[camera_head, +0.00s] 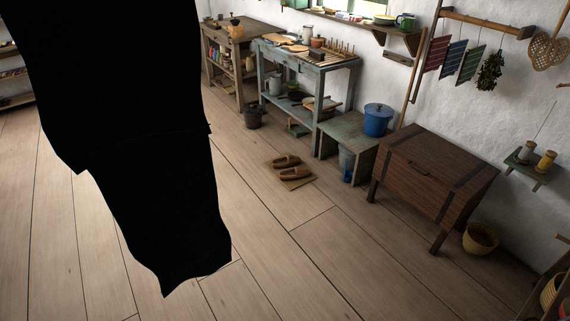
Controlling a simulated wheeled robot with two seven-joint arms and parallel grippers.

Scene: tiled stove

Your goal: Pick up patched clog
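A pair of brown clogs (288,167) rests on a small tan mat (297,183) on the wooden floor, in front of the blue-grey table. One clog (286,161) lies behind the other clog (292,173). They are too small in view to tell which is patched. A large black shape, which may be part of my arm, covers much of the left side of the head view. Neither of my grippers can be made out in this view.
A blue-grey table (313,62) with crockery stands behind the clogs. A low green bench (345,133) with a blue pot (377,120) and a dark wooden chest (437,172) stand to the right. A dark bucket (253,116) is at the back. The floor before the mat is clear.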

